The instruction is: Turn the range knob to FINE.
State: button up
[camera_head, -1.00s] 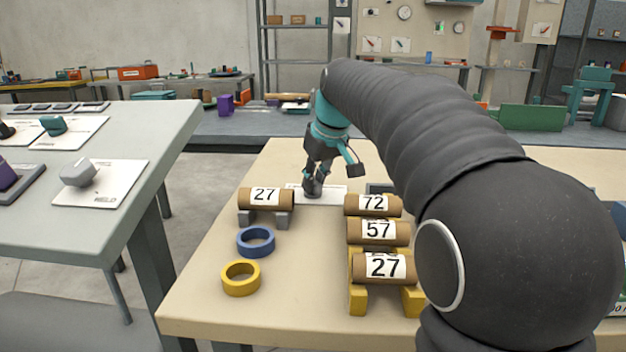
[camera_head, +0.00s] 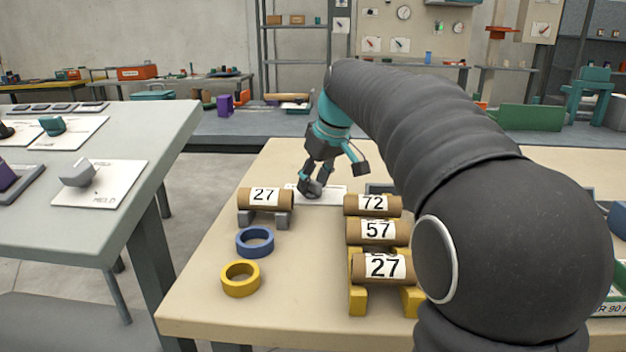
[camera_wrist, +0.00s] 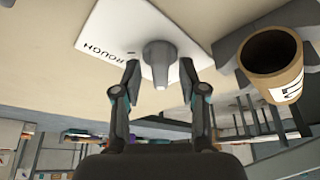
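The grey range knob (camera_wrist: 160,55) sits on a white plate (camera_wrist: 115,30) in the wrist view. The word ROUGH shows on the plate, reading upside down, left of the knob; no FINE label is visible. The knob's narrow end faces my gripper (camera_wrist: 160,78). The two fingers are apart, one on each side of that end, with small gaps visible. In the head view, my gripper (camera_head: 312,190) is low over the white plate (camera_head: 334,196) at the bench's back, and largely hides the knob.
A cardboard tube marked 27 (camera_head: 265,198) rests on grey supports just left of my gripper. A blue ring (camera_head: 255,241) and yellow ring (camera_head: 240,278) lie in front.

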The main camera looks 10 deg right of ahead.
jog(key=v, duration=1.2)
